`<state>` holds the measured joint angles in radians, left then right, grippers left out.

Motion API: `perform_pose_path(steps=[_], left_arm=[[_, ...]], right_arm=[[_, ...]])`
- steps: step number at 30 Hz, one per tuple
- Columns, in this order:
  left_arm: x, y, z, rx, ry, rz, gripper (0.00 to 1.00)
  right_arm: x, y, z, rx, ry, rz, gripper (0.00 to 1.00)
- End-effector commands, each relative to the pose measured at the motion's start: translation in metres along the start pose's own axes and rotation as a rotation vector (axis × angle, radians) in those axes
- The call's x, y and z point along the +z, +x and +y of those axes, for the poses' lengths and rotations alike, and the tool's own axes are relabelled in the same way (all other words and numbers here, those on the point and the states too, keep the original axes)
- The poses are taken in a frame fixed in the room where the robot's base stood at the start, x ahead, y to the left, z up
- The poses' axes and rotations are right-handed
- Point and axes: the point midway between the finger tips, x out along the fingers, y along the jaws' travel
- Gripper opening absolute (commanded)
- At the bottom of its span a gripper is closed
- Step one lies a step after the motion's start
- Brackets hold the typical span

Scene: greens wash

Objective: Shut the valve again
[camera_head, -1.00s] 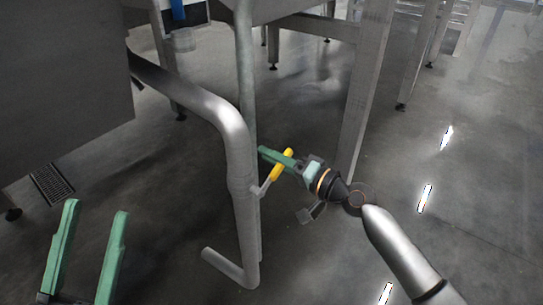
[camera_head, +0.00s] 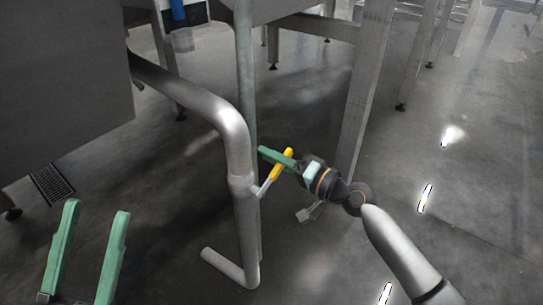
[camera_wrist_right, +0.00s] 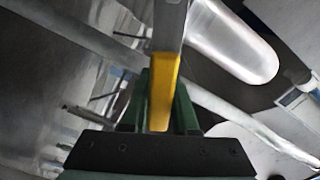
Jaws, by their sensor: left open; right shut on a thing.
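The valve handle, a metal lever with a yellow grip (camera_head: 279,170), sticks out from the vertical grey pipe (camera_head: 244,215) in the head view. It slants up and to the right, away from the pipe. My right gripper (camera_head: 277,158) is shut on the yellow grip. In the right wrist view the yellow grip (camera_wrist_right: 164,85) lies between the green fingers of my right gripper (camera_wrist_right: 160,105), with the metal lever running up from it. My left gripper (camera_head: 88,250) is open and empty at the lower left, apart from the pipe.
A large grey tank (camera_head: 60,90) fills the upper left. A metal leg (camera_head: 365,90) stands behind my right gripper. A floor drain grate (camera_head: 52,184) lies at the left. The floor at the right (camera_head: 480,190) is clear.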

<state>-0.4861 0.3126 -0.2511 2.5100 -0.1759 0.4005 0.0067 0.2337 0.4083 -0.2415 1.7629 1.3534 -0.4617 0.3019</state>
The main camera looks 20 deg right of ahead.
Motion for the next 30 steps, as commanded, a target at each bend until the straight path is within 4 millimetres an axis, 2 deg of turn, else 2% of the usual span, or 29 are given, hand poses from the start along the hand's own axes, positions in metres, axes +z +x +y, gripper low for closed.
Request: perform_pose_path(steps=[8,11,19,29,30], left_arm=[[0.000,0.000,0.000,0.000,0.000,0.000,0.50],[0.003,-0.003,0.001,0.001,0.002,0.000,0.50],[0.008,-0.007,0.004,0.005,0.009,-0.005,0.50],[0.008,-0.007,0.004,0.005,0.008,-0.006,0.50],[0.008,-0.007,0.004,0.005,0.007,-0.006,0.50]], right_arm=[[0.000,0.000,0.001,0.001,0.003,0.000,0.00],[0.001,0.000,0.008,0.001,0.074,0.000,0.00],[0.008,0.000,0.035,0.000,0.426,0.001,0.00],[0.009,0.000,0.038,0.002,0.461,0.000,0.00],[0.009,0.000,0.038,0.002,0.461,0.000,0.32]])
